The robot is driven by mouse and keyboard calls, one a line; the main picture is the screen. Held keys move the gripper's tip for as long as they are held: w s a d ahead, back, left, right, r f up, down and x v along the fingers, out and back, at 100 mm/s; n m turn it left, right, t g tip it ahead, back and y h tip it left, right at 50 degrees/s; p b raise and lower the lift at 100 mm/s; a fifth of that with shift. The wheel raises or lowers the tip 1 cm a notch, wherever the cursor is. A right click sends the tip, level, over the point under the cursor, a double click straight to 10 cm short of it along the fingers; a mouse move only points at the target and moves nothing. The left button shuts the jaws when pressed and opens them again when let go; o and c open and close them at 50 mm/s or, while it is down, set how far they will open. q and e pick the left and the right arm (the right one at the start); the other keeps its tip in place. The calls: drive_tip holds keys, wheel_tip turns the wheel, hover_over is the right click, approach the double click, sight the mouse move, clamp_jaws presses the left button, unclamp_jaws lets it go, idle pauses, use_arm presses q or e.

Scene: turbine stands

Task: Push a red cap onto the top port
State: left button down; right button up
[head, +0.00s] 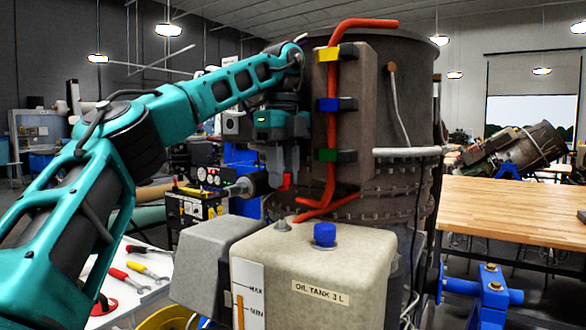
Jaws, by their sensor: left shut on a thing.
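A small red cap (285,181) shows at the fingertips of my left gripper (284,172). The gripper points down and is shut on the cap, in front of the lower left side of the large dark turbine casing (405,90). The fingers cover part of the cap. A grey cylindrical fitting (240,188) lies just left of the cap, apart from it in the picture. I cannot tell which part is the top port; it may be hidden behind the gripper or the tank. My right gripper is not in view.
A beige oil tank (330,268) with a blue cap (325,234) stands in front. A red pipe (331,120) runs down the casing through yellow, blue and green clamps. A wooden table (515,205) is at right.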

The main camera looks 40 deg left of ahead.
sight(284, 189)
use_arm(q)
drive_tip(key=shift+w+f, duration=0.1)
drive_tip(key=shift+f, duration=1.25)
drive_tip(key=shift+s+f, duration=0.2)
drive_tip(key=shift+f, duration=0.25)
drive_tip(key=shift+w+f+b, duration=0.1)
drive_tip(key=shift+f+b, duration=0.5)
drive_tip(key=shift+b, duration=0.1)
drive_tip(key=shift+f, duration=0.5)
drive_tip(key=shift+f, duration=0.25)
drive_tip(key=shift+f, duration=0.4)
